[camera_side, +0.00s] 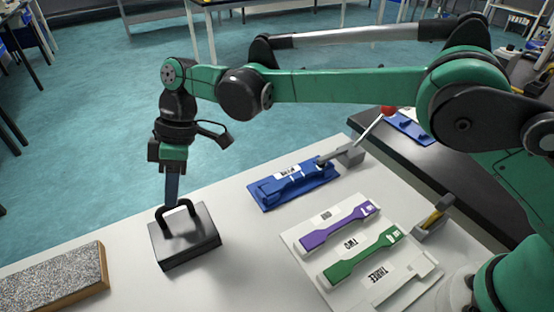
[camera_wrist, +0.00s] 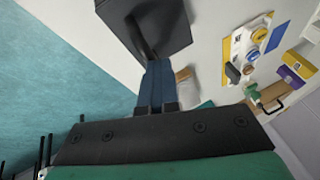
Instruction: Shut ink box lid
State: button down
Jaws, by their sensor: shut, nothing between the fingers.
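A black box with an arched handle on top (camera_side: 190,250) stands on the pale table at the left in the side view; I take it for the ink box. Its flat top lies level, and I see no clear gap under it. In the wrist view its dark top (camera_wrist: 172,20) is at the upper middle. My gripper (camera_side: 172,203) points straight down with its blue-grey fingers shut and empty. The fingertips are at the handle; I cannot tell whether they touch it. The fingers also show in the wrist view (camera_wrist: 150,65), reaching toward the box.
A speckled block (camera_side: 55,280) lies left of the box. A blue fixture (camera_side: 295,185) and a white tray (camera_side: 300,245) with purple and green dumbbell strips lie to the right. The wrist view shows a yellow and purple pair of boxes (camera_wrist: 296,66). Table between is clear.

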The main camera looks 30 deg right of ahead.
jog(key=d+r+m+t, duration=0.4)
jog(key=d+r+m, duration=0.2)
jog(key=d+r, duration=0.7)
jog(key=s+d+f+m+t+h, duration=0.2)
jog(key=s+d+f+m, duration=0.1)
jog(key=d, duration=0.5)
jog(key=s+d+f+m+t+h, duration=0.2)
jog(key=s+d+f+m+t, duration=0.1)
jog(key=s+d, duration=0.5)
jog(key=d+f+m, duration=0.1)
jog(key=m, duration=0.1)
jog(key=shift+m, duration=0.4)
jog(key=shift+d, duration=0.15)
